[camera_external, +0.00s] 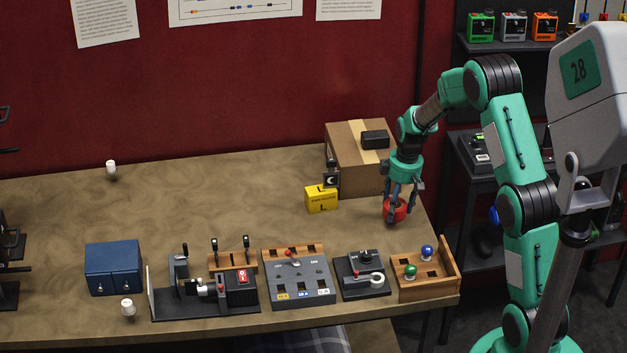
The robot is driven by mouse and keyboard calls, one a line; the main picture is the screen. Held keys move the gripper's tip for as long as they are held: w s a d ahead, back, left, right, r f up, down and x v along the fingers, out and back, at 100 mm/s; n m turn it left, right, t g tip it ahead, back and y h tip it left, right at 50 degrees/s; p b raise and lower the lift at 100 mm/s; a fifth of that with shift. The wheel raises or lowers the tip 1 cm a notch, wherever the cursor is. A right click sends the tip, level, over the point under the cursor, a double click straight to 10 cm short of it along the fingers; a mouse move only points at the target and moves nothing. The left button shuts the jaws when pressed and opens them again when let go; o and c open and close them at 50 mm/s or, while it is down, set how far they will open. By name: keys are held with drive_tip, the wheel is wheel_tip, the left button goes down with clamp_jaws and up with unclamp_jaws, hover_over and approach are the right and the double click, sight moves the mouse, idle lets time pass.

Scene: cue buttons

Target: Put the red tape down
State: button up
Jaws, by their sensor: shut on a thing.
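The red tape (396,211) is a small red roll near the right end of the wooden table (200,220). My gripper (401,200) points down over it with its fingers around the roll, shut on it. The tape is at or just above the table top; I cannot tell whether it touches. The fingers hide part of the roll.
A cardboard box (352,178) with a black item on top stands behind and left of my gripper. A yellow box (321,199) sits to the left. A wooden tray (445,280) with green and blue knobs and a grey button panel (315,270) line the front edge.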

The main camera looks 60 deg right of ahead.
sight(391, 223)
drive_tip(key=shift+f, duration=1.9)
drive_tip(key=shift+f+b, duration=0.1)
drive_tip(key=shift+b, duration=0.2)
drive_tip(key=o, duration=1.2)
drive_tip(key=r, duration=0.4)
drive_tip(key=r+p, duration=0.1)
drive_tip(key=r, duration=0.3)
drive_tip(key=s+r, duration=0.1)
drive_tip(key=r, duration=0.3)
drive_tip(key=shift+s+d+r+p, duration=0.1)
drive_tip(key=shift+d+p, duration=0.1)
drive_tip(key=shift+p, duration=0.15)
